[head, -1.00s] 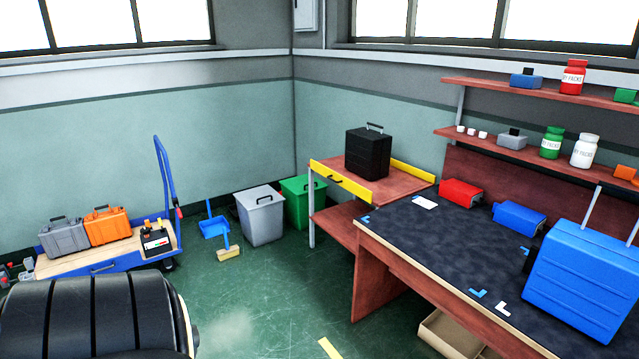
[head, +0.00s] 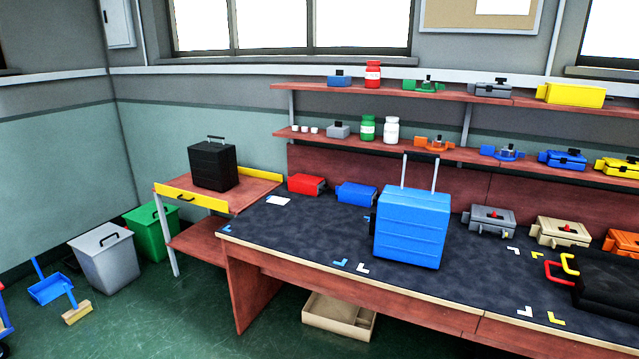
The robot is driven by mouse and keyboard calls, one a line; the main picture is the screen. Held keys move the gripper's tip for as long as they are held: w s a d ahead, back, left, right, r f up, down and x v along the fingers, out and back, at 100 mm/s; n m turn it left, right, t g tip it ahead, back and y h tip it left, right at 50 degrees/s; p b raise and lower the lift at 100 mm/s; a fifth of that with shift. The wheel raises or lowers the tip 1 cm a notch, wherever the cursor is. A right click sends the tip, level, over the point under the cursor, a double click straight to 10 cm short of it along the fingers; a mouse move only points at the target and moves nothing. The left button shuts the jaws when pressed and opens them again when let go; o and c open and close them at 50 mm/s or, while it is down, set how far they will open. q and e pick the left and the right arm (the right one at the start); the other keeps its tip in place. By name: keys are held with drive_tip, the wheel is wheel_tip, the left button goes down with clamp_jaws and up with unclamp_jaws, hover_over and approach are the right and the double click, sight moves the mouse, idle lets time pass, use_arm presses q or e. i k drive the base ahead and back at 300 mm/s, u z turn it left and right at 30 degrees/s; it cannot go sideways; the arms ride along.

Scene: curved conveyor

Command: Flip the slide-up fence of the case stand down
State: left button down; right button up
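The case stand (head: 245,194) is the small red-brown stand at the left end of the workbench. A yellow fence (head: 190,199) with a black handle runs along its front-left edge and stands up at the tabletop's level. Another yellow strip (head: 260,173) runs along the back edge. A black case (head: 213,167) with a raised handle stands upright on the stand's top. Neither of my grippers shows in the head view.
The dark-topped workbench (head: 310,232) adjoins the stand on the right and carries a blue suitcase (head: 411,228) and several toolboxes. A grey bin (head: 106,261) and a green bin (head: 150,232) stand left of the stand. Green floor is open in front of the stand.

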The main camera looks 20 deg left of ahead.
sight(202, 201)
drive_tip(key=u, duration=0.95)
drive_tip(key=i, duration=0.95)
drive_tip(key=u, duration=1.4)
drive_tip(key=i, duration=2.05)
drive_tip(key=z, duration=0.75)
drive_tip(key=i, duration=1.45)
drive_tip(key=z, duration=1)
